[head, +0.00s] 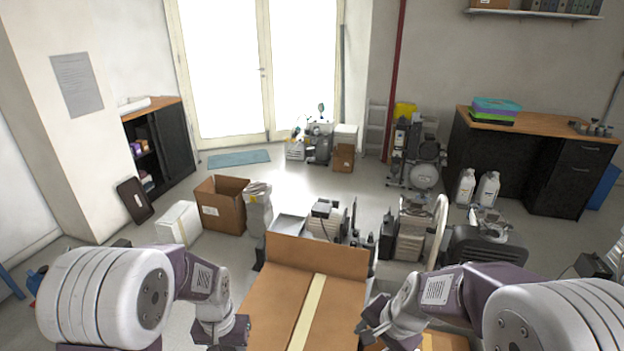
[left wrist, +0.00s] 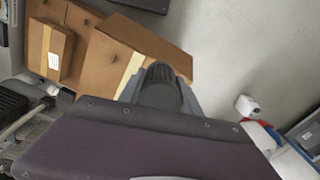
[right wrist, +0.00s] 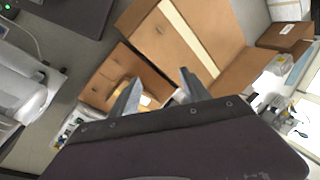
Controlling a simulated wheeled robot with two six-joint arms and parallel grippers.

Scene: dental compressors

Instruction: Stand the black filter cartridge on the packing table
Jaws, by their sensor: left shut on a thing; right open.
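The black filter cartridge (left wrist: 160,88), dark with a ribbed rounded end, is between the fingers of my left gripper in the left wrist view. My left gripper (left wrist: 163,98) is shut on it, with cardboard boxes behind it in that view. In the head view the left gripper is at the bottom edge and its fingers and the cartridge cannot be made out. My right gripper (right wrist: 157,88) is open and empty; in the head view it (head: 368,328) is beside the large box. I cannot tell which surface is the packing table.
A large taped cardboard box (head: 275,310) lies in front of me, between my arms. Compressors and machines (head: 410,235) stand beyond it. A wooden-topped black cabinet (head: 550,140) with coloured boxes (head: 495,108) is at the right. Open floor (head: 270,178) lies before the glass doors.

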